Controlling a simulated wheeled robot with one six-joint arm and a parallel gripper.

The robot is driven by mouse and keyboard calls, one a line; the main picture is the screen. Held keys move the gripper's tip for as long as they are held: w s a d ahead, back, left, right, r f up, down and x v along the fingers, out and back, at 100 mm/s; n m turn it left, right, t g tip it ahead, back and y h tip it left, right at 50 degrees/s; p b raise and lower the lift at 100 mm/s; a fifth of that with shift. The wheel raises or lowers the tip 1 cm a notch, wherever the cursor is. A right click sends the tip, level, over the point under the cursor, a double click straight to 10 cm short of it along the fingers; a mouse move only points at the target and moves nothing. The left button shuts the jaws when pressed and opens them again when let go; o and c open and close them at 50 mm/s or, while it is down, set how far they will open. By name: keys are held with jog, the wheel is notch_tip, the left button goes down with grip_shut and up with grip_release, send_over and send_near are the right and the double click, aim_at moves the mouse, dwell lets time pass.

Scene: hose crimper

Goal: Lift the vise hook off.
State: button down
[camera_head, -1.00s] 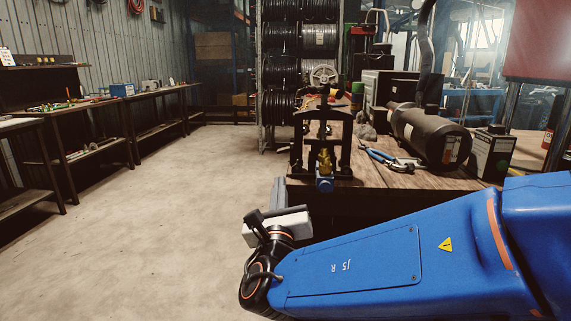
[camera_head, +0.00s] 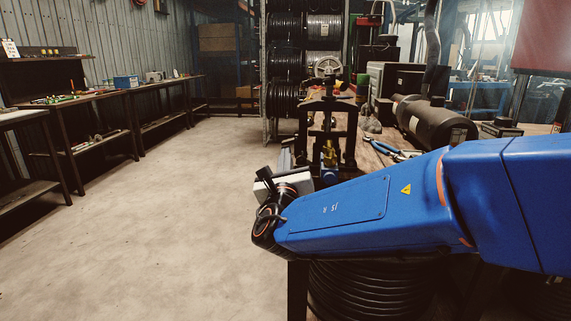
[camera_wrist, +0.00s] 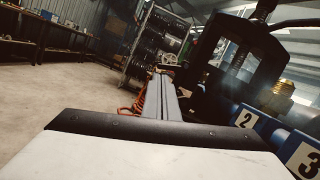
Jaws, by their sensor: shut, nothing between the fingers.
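The black upright frame of the crimper (camera_head: 327,120) stands on the near end of the wooden bench, with a brass fitting (camera_head: 330,155) inside it. The frame and the brass fitting (camera_wrist: 282,92) also show at the right of the wrist view. I cannot make out a separate vise hook in either view. My gripper (camera_head: 286,150) is just left of the frame, low by the bench end. In the wrist view its grey fingers (camera_wrist: 162,88) are together and empty, pointing forward, with the frame to their right.
Blue blocks (camera_wrist: 262,122) numbered 2 and 3 sit close at the right of the wrist view. Pliers (camera_head: 388,148) and a dark cylinder (camera_head: 430,120) are on the bench. Hose reels (camera_head: 288,60) stand behind. The floor (camera_head: 170,220) to the left is clear.

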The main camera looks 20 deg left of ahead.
jog(key=shift+w, duration=0.25)
jog(key=shift+s+a+r+m+h, duration=0.1)
jog(key=shift+a+r+m+h, duration=0.2)
jog(key=shift+m, duration=0.6)
jog(key=m, duration=0.1)
jog(key=m+h, duration=0.1)
jog(key=m, duration=0.1)
jog(key=a+r+m, duration=0.1)
jog(key=shift+s+t+h, duration=0.15)
jog(key=shift+t+h, duration=0.25)
jog(key=m, duration=0.2)
jog(key=r+m+h, duration=0.1)
jog(key=m, duration=0.1)
jog(key=r+m, duration=0.1)
jog(key=shift+a+m+h, duration=0.3)
jog(key=shift+m+h, duration=0.1)
jog(key=shift+r, duration=0.1)
jog(key=shift+s, duration=0.15)
